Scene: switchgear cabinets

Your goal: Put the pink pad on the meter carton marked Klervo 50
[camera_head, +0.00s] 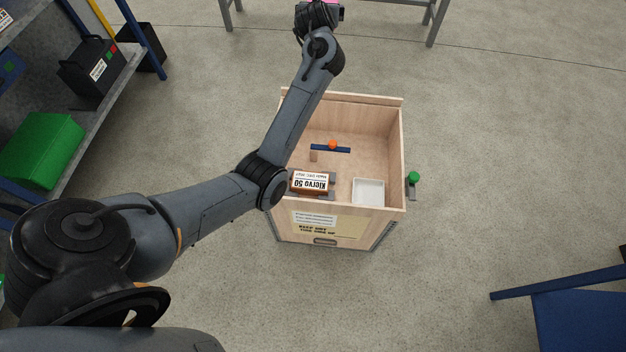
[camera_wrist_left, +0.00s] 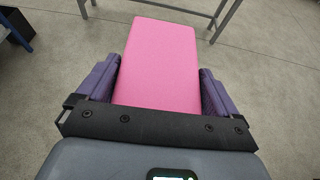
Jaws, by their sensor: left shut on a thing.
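The pink pad (camera_wrist_left: 157,65) is held between the purple fingers of my left gripper (camera_wrist_left: 158,88) in the left wrist view. In the head view my left arm reaches up past the crate, and only a bit of the pad (camera_head: 334,3) shows at the top edge. The meter carton marked Klervo 50 (camera_head: 311,182) is brown with a white label and lies inside the wooden crate at its near left. The gripper is well beyond the crate, apart from the carton. My right gripper is in neither view.
The open wooden crate (camera_head: 398,150) stands on the floor. It also holds a white tray (camera_head: 369,191), a blue bar (camera_head: 342,150) and an orange ball (camera_head: 333,145). A shelf (camera_head: 106,98) with a green box (camera_head: 42,150) is at left. Floor right of the crate is mostly clear.

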